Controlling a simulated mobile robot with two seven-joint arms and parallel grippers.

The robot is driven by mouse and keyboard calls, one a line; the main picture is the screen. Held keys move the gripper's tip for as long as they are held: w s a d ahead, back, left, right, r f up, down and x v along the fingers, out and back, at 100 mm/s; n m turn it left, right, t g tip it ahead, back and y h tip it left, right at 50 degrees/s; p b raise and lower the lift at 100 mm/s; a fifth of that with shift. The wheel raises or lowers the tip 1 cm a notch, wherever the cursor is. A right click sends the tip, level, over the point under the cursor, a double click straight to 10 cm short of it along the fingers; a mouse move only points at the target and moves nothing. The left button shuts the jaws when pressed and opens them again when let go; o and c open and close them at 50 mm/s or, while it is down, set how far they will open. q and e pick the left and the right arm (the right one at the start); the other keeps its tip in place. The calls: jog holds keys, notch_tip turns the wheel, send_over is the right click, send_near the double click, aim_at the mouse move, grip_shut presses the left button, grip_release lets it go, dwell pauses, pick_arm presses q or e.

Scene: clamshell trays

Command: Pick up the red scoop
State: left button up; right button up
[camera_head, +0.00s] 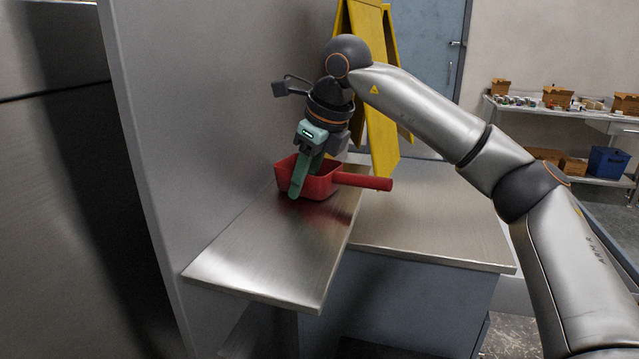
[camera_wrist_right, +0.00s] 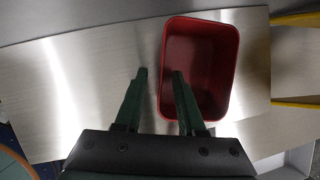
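The red scoop (camera_head: 326,187) sits on the metal shelf (camera_head: 262,259), open side up, with its handle pointing right in the head view. In the right wrist view the scoop's tray (camera_wrist_right: 203,60) fills the upper right, and its handle cannot be made out. My right gripper (camera_head: 304,181) is at the scoop's near wall with its green fingers apart. In the right wrist view the right gripper (camera_wrist_right: 160,74) has one finger left of the scoop's wall and the other over the tray's inside. I cannot tell whether either finger touches the wall. My left gripper is out of view.
A tall grey panel (camera_head: 225,120) rises along the left side of the shelf. A lower metal counter (camera_head: 440,225) stands to the right. A yellow folding sign (camera_head: 384,145) is behind the scoop. The shelf's near part is clear.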

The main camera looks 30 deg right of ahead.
jog(key=shift+f, duration=0.2)
grip_shut()
dwell(1.3)
